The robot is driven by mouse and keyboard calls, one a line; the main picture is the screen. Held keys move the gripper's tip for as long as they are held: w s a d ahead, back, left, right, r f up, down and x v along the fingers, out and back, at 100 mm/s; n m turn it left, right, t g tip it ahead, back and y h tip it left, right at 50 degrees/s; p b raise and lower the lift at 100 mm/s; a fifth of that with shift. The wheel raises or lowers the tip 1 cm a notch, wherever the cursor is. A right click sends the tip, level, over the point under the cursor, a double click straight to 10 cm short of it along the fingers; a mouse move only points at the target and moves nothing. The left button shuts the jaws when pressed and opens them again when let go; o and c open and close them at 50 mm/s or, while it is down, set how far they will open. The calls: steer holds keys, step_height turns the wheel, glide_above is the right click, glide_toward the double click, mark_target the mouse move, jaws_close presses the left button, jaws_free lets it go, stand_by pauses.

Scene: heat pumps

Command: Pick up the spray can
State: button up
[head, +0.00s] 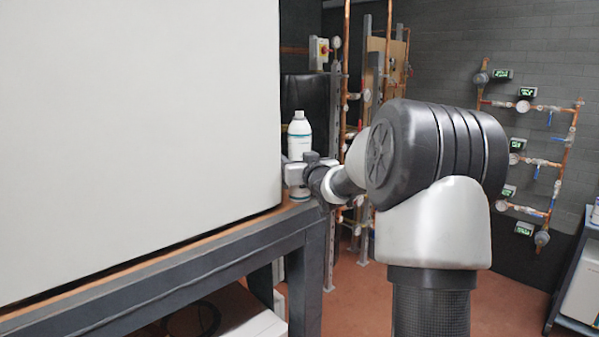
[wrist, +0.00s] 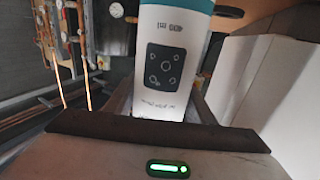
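The spray can (head: 299,132) is a white bottle-shaped can with a narrower neck, a pale cap and blue-green trim. It stands upright at the right end of the bench, beside the big white panel. My gripper (head: 297,172) is at its lower part and hides some of it. In the wrist view the can (wrist: 172,65) is very close, with a dark printed square on its front. My gripper's fingers (wrist: 163,108) lie on either side of its lower end. The frames do not show whether they touch it.
The large white cabinet (head: 135,110) stands on the dark-framed bench (head: 215,255) close left of the can. Copper pipes and posts (head: 375,70) stand behind and right. A pipe board with gauges (head: 525,107) is on the far wall.

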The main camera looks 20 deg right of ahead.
steer(key=c, duration=0.7)
steer(key=shift+r, duration=0.1)
steer(key=shift+c, duration=0.6)
steer(key=shift+r, duration=0.1)
